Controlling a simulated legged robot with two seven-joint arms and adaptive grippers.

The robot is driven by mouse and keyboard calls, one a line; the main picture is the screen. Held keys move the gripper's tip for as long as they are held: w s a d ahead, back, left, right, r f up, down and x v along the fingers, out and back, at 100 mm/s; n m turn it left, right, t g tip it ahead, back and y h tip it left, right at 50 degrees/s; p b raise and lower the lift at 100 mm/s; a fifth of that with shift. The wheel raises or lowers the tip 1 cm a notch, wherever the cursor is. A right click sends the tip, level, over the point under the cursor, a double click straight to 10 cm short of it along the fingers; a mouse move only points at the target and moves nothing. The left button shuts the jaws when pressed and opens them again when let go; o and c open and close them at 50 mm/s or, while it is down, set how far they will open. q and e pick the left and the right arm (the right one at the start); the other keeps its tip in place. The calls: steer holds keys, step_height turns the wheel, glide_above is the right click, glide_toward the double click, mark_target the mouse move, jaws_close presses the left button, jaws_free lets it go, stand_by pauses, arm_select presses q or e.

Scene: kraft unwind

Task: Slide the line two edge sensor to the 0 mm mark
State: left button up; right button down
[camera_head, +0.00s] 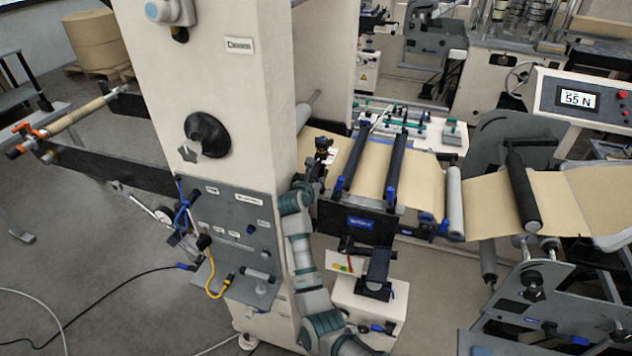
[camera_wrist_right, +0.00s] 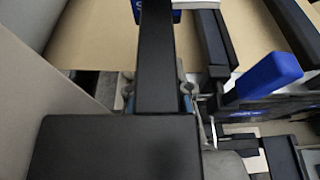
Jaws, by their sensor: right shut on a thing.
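My right arm rises from the bottom of the head view, and its gripper (camera_head: 317,172) is beside the near-left edge of the brown kraft web. The gripper is small and partly blends with dark parts there. In the right wrist view, the grey fingertips of my right gripper (camera_wrist_right: 158,92) are on both sides of a black bar, shut on it. The black bar (camera_wrist_right: 155,45) seems to belong to the edge sensor, whose dark head (camera_head: 323,145) shows above the gripper in the head view. I cannot make out a scale or 0 mm mark. My left gripper is out of view.
A cream machine column (camera_head: 270,110) stands close left of the gripper. The kraft web (camera_head: 425,180) runs right under black bars (camera_head: 395,165). A blue lever (camera_wrist_right: 270,75) is close right of the fingers.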

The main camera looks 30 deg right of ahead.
steer(key=shift+a+f, duration=0.1)
steer(key=c, duration=1)
jaws_free()
steer(key=shift+c, duration=0.2)
steer(key=v, duration=1.2)
